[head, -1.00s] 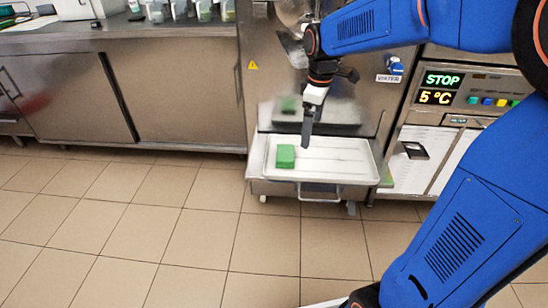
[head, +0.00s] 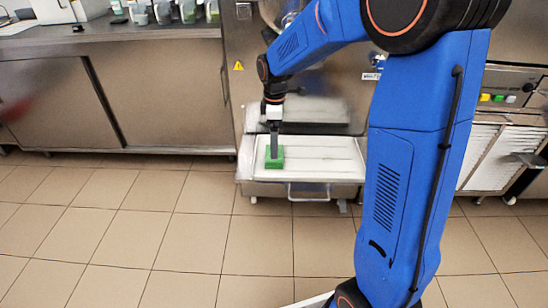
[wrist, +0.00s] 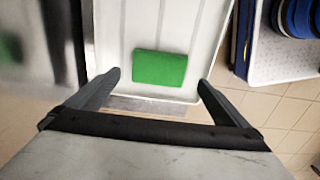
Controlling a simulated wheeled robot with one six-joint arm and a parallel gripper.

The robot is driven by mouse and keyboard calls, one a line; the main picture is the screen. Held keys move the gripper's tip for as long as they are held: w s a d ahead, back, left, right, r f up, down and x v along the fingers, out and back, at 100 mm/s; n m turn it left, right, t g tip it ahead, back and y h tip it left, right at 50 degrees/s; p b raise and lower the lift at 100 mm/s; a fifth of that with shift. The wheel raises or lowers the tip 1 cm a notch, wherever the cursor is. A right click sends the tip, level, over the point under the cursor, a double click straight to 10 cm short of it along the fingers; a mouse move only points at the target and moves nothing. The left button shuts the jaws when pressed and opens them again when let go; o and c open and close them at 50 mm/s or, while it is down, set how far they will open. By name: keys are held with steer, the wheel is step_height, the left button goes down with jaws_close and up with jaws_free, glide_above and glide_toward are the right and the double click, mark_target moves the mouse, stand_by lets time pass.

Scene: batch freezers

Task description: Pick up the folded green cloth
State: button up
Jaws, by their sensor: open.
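The folded green cloth (head: 274,163) lies on the left part of a white tray (head: 330,148) at the foot of the steel machine. In the wrist view the cloth (wrist: 159,68) shows as a flat green block, ahead of and between my fingers. My gripper (wrist: 157,82) is open and empty, with a finger on each side. In the head view my gripper (head: 274,152) points down over the cloth and hides part of it. I cannot tell the exact height between fingertips and cloth.
The steel machine (head: 312,90) rises right behind the tray. A handle (head: 308,192) sticks out at the tray's front. A steel cabinet (head: 150,100) stands to the left, with a counter above. The tiled floor (head: 180,235) in front is clear.

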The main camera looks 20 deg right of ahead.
steer(key=shift+a+f, duration=0.1)
steer(key=shift+f, duration=2.7)
steer(key=c, duration=1)
steer(key=shift+r, duration=0.1)
steer(key=shift+s+r, duration=0.15)
steer(key=shift+r, duration=0.1)
step_height(320, 180, up, 7)
steer(key=shift+s+a+f, duration=0.1)
steer(key=shift+s+f, duration=0.05)
steer(key=shift+f, duration=0.05)
steer(key=s+a, duration=0.2)
steer(key=s, duration=0.4)
steer(key=s+a, duration=0.2)
steer(key=s, duration=0.4)
steer(key=s+a, duration=0.2)
steer(key=s, duration=0.4)
steer(key=shift+s+f, duration=0.15)
steer(key=shift+s, duration=0.05)
